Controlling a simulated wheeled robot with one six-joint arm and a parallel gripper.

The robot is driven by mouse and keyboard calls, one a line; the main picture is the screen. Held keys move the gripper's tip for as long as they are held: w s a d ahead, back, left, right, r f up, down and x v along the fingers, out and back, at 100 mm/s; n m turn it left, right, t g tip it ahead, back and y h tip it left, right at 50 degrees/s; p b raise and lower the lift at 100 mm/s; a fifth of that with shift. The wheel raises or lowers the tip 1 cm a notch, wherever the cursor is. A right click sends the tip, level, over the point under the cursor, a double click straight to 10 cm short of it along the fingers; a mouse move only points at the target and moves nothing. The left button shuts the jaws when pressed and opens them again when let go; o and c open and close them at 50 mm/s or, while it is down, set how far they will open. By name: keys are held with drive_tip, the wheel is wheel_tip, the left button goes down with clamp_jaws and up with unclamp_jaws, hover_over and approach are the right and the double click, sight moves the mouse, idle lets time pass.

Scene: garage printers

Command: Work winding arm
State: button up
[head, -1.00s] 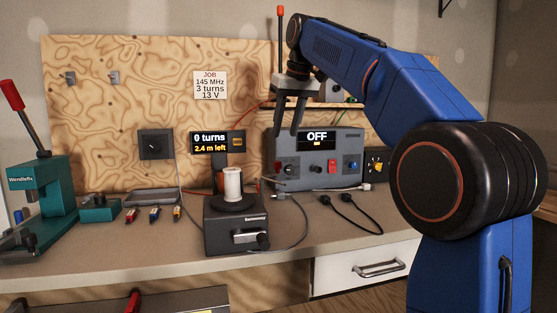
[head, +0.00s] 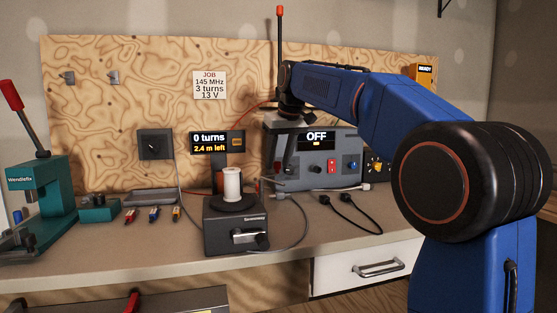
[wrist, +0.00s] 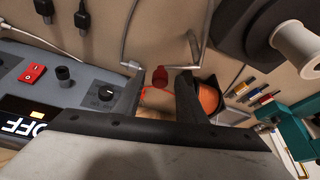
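The winder is a dark box (head: 236,234) on the bench with a white spool (head: 232,183) on top and a crank-like handle (head: 250,237) at its front. I cannot tell which part is the winding arm. Its display (head: 217,143) reads 0 turns, 2.4 m left. The spool also shows at top right in the wrist view (wrist: 299,45). My gripper (head: 280,163) points down behind and right of the spool, by the left end of the grey power supply (head: 348,176). Its fingers are apart (wrist: 161,88); a red piece shows in the gap, apparently beyond the fingertips.
The power supply's screen (head: 317,137) reads OFF. A teal press (head: 40,190) with a red-gripped lever stands at left. Small coloured parts (head: 153,214) lie near a tray. Cables (head: 350,215) lie at right. The front bench strip is clear.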

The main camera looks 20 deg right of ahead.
clamp_jaws()
drive_tip(key=shift+s, duration=0.1)
drive_tip(key=s+a+m+g+h, duration=0.1)
drive_tip(key=s+m+h, duration=0.3)
drive_tip(key=m, duration=0.8)
drive_tip(key=shift+s, duration=1.1)
unclamp_jaws()
drive_tip(key=shift+h, duration=0.3)
